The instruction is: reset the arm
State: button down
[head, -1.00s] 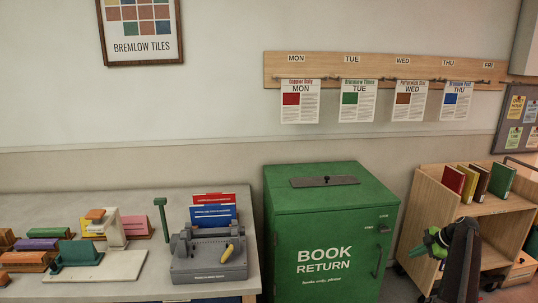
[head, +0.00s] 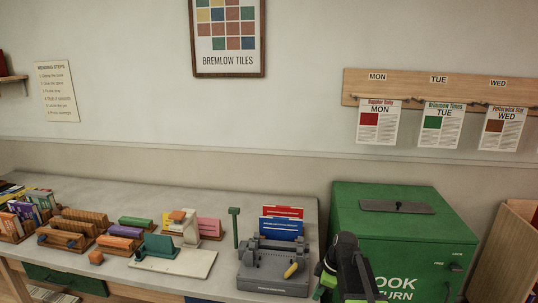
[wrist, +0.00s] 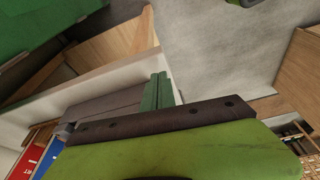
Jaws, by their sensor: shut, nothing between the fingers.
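My arm shows in the head view at the lower right of centre, in front of the green book return box (head: 395,225). My gripper (head: 327,277) is partly hidden by my own dark arm link, and its green parts show at the link's left edge. It is shut with nothing in it. In the wrist view a lime-green part of my gripper with a dark strip fills the bottom, seen very close. The fingertips are not clear there.
A grey table (head: 300,208) stands to the left with a grey punch machine (head: 272,268), wooden blocks and book stands. A wooden shelf unit (head: 508,255) stands right of the box. Newspapers hang from a wooden rail (head: 420,92) on the wall.

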jog(key=s+m+g+h, duration=0.1)
jog(key=s+m+h, duration=0.2)
jog(key=s+m, duration=0.9)
jog(key=m, duration=0.2)
jog(key=shift+s+a+m, duration=0.15)
jog(key=shift+s+m, duration=0.05)
jog(key=shift+m, duration=0.2)
